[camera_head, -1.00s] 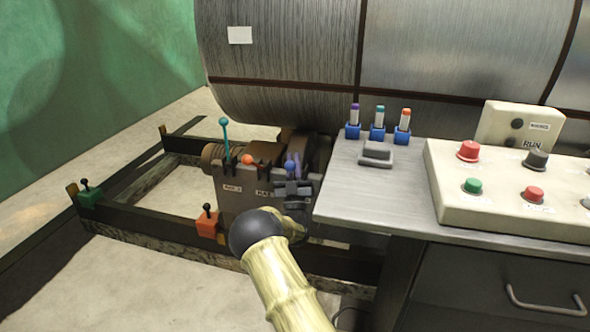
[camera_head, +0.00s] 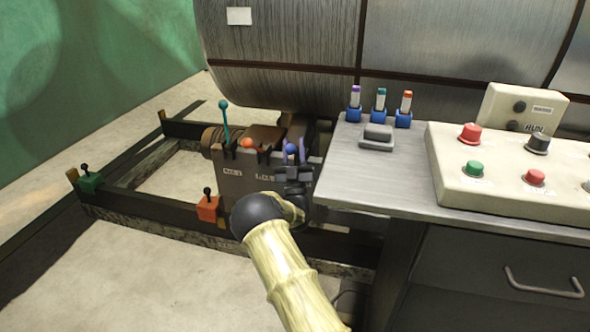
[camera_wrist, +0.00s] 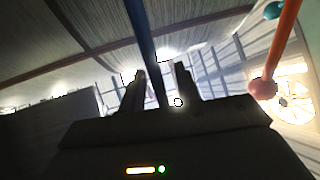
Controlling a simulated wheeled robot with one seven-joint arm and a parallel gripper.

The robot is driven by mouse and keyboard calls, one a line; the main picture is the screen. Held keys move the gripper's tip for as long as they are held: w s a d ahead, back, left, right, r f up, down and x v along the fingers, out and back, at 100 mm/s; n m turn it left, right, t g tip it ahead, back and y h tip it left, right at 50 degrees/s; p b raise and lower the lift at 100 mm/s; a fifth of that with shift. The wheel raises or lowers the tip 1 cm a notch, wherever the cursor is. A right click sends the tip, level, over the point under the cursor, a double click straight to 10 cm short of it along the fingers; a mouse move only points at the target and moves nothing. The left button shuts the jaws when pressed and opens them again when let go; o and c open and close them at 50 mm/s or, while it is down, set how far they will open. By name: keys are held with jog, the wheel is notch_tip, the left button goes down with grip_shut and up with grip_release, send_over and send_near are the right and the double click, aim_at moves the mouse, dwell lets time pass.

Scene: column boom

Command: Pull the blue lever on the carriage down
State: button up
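The carriage (camera_head: 237,184) is a dark grey block with small labels, low in front of the big drum. A lever with a blue ball (camera_head: 291,149) stands at its right end. My gripper (camera_head: 292,172) is right at this lever, partly covering it. In the wrist view the dark blue lever shaft (camera_wrist: 149,52) runs down between the two fingers of my gripper (camera_wrist: 160,85). Bright gaps show beside the shaft, so the fingers look open around it. The shaft's lower part is hidden.
A teal-ball lever (camera_head: 223,104) and an orange-ball lever (camera_head: 247,143) are left of the blue one. An orange lever shaft (camera_wrist: 286,42) is right of my gripper in the wrist view. The metal desk (camera_head: 385,178) with a button panel (camera_head: 505,190) is close on the right.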

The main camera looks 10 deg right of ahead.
jog(key=p+v, duration=0.1)
jog(key=v, duration=1.6)
jog(key=shift+p, duration=0.4)
jog(key=shift+s+y, duration=0.1)
jog(key=shift+y, duration=0.2)
